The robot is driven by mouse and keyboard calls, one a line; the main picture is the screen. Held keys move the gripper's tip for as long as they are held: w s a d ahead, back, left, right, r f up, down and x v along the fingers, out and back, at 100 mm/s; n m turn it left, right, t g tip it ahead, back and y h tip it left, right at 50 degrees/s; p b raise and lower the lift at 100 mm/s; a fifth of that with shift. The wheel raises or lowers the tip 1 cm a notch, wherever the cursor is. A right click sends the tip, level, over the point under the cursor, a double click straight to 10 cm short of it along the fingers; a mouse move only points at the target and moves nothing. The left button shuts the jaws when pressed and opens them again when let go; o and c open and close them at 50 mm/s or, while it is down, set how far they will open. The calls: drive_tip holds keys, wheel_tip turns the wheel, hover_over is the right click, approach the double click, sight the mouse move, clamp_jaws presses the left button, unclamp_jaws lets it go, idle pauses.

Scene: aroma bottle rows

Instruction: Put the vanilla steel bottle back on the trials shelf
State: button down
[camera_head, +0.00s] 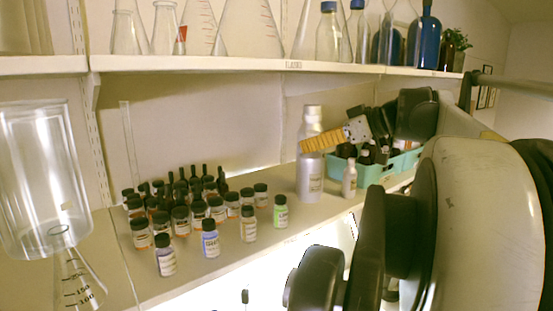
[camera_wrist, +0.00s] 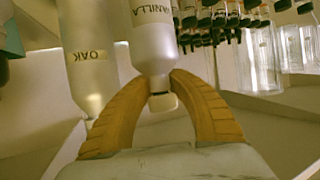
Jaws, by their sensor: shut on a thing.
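My gripper (camera_wrist: 162,98) is shut on the neck of a pale steel bottle labelled VANILLA (camera_wrist: 153,42), just by its light cap. In the head view my orange fingers (camera_head: 322,141) cross a tall steel bottle shape (camera_head: 310,178) on the lower shelf (camera_head: 230,262). The head view does not show clearly whether this is one bottle or two overlapping. A steel bottle labelled OAK (camera_wrist: 92,62) stands beside the vanilla one in the wrist view, with a narrow gap. I cannot tell whether the vanilla bottle's base touches the shelf.
Several dark-capped small bottles (camera_head: 198,210) stand in rows left of the steel bottle. A small white bottle (camera_head: 349,179) and a teal crate (camera_head: 370,174) of dark bottles are to its right. An upper shelf (camera_head: 230,65) with glassware runs above. The lower shelf's front strip is partly clear.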

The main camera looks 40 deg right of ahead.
sight(309, 159)
drive_tip(key=shift+w+a+f+p, duration=0.1)
drive_tip(key=shift+f+p, duration=0.25)
drive_tip(key=shift+f, duration=1.75)
drive_tip(key=c, duration=1.2)
unclamp_jaws()
drive_tip(key=shift+f, duration=0.15)
drive_tip(key=shift+r, duration=0.25)
drive_tip(key=b+v, duration=0.1)
drive_tip(key=v, duration=1.1)
drive_tip(key=shift+b, duration=0.4)
drive_tip(key=shift+f, duration=0.15)
